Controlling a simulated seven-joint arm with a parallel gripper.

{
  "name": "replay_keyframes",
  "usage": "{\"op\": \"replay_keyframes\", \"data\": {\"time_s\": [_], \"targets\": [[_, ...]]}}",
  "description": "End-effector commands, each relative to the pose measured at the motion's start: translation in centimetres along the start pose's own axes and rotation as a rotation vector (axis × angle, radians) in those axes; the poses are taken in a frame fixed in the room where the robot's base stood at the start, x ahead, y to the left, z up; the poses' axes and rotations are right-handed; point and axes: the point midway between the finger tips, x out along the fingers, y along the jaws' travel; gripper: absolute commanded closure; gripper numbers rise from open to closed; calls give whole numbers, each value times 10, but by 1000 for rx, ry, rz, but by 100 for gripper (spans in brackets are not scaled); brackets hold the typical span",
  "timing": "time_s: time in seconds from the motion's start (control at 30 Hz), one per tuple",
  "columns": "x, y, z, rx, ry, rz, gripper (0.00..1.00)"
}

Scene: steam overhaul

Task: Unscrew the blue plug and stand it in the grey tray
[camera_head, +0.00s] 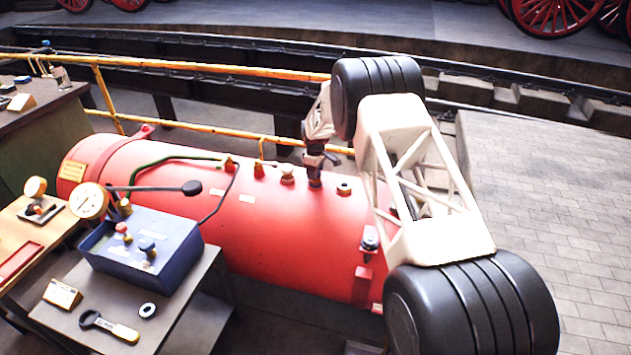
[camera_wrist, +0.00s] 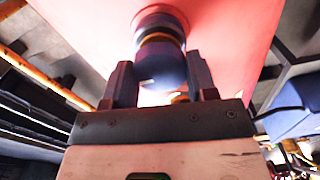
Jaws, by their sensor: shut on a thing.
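The blue plug (camera_wrist: 160,62) sits between the two dark fingers of my gripper (camera_wrist: 161,80) in the wrist view, with a brass-coloured band at its collar. Behind it is the red boiler (camera_wrist: 225,30). In the head view my gripper (camera_head: 314,160) points down at the top of the red boiler (camera_head: 270,225), closed around a dark fitting there. The fingers hide most of the plug in that view. I cannot tell whether the plug is still seated in the boiler. I cannot surely make out a grey tray; a small dark grey flat piece (camera_head: 52,205) lies on the left bench.
A blue box (camera_head: 140,250) with a pump lever stands on a table at lower left, near a pressure gauge (camera_head: 89,200), a ring (camera_head: 147,310) and a wrench (camera_head: 108,326). Other fittings (camera_head: 287,175) stand along the boiler top. A yellow rail (camera_head: 200,67) runs behind.

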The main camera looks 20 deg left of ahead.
Motion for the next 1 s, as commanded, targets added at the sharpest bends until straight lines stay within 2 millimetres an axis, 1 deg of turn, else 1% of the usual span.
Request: {"op": "replay_keyframes", "data": {"time_s": [1.0], "targets": [[-21, 0, 0, 1, 1, 1, 81]]}}
